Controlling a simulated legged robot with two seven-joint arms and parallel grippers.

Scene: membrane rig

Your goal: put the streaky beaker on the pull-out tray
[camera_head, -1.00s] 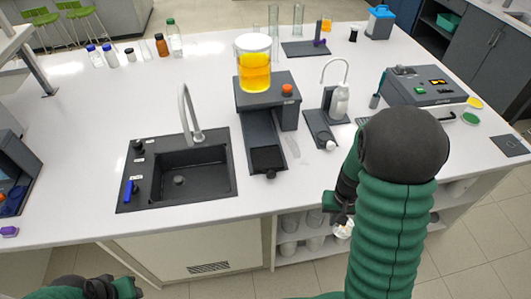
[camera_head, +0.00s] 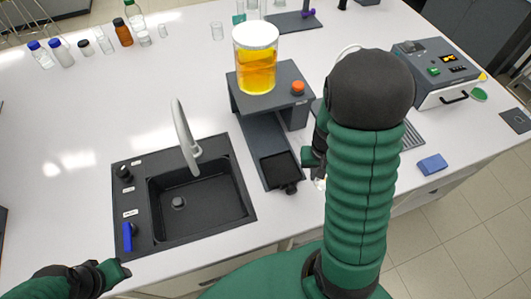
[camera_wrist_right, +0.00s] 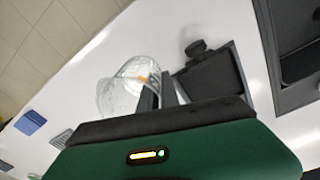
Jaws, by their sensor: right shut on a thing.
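My right gripper (camera_head: 314,162) is shut on a clear beaker with whitish streaks, just right of the pull-out tray. In the head view only a sliver of the beaker (camera_head: 319,184) shows below the gripper; my arm hides the rest. The right wrist view shows the beaker (camera_wrist_right: 122,88) tilted in that picture, beside the fingers (camera_wrist_right: 162,93). The pull-out tray (camera_head: 280,169) is a small black tray with a front knob, at the near end of the grey rig. It also shows in the right wrist view (camera_wrist_right: 211,77), apart from the beaker. My left gripper (camera_head: 116,271) is at the lower left.
A large beaker of yellow liquid (camera_head: 256,72) stands on the rig's raised top, near an orange knob (camera_head: 298,87). A black sink (camera_head: 190,195) with a tall tap (camera_head: 184,138) lies left of the tray. A blue block (camera_head: 432,164) lies to the right.

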